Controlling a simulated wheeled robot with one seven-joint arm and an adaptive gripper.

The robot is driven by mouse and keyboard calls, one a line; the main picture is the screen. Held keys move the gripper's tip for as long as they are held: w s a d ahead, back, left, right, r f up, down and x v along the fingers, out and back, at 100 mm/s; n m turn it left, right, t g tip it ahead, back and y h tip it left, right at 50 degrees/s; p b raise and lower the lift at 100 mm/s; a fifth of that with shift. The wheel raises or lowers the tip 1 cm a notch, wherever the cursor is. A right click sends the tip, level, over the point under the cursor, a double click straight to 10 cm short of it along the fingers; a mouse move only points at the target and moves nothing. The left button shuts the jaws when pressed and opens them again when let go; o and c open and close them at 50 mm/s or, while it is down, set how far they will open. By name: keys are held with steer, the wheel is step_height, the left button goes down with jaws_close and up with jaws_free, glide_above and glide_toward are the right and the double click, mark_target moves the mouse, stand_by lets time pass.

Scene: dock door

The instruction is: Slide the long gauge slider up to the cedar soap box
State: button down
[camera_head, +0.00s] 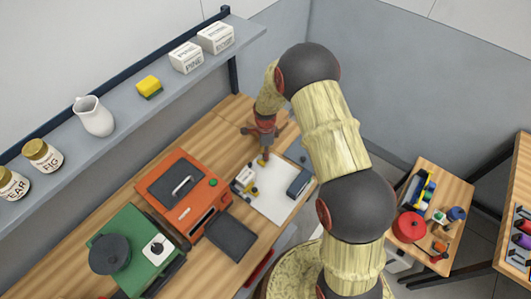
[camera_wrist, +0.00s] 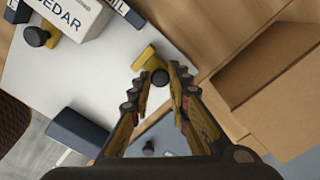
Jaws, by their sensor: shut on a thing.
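The cedar soap box (camera_wrist: 80,18), white with dark lettering, lies at the top left of the wrist view. It also shows in the head view (camera_head: 244,176) on the white board. One yellow slider piece (camera_wrist: 50,30) with a black knob is right beside the box. A second yellow slider piece (camera_wrist: 146,58) with a dark knob is between my fingertips, apart from the box. My gripper (camera_wrist: 159,79) is shut on this second piece; in the head view my gripper (camera_head: 265,150) is at the board's far edge. I cannot tell which piece is the long one.
The white board (camera_wrist: 95,75) has bare room between the two yellow pieces. A dark blue block (camera_wrist: 78,130) sits at its near side. An open cardboard box (camera_wrist: 285,90) is close on the right. An orange machine (camera_head: 183,195) stands left of the board.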

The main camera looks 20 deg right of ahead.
steer(key=s+a, duration=0.2)
steer(key=a, duration=0.1)
steer(key=shift+s+a, duration=0.2)
steer(key=shift+d, duration=0.1)
steer(key=c, duration=1.7)
jaws_free()
steer(key=shift+o, duration=0.2)
steer(key=shift+r, duration=0.1)
step_height(320, 180, up, 12)
steer(key=shift+c, duration=0.3)
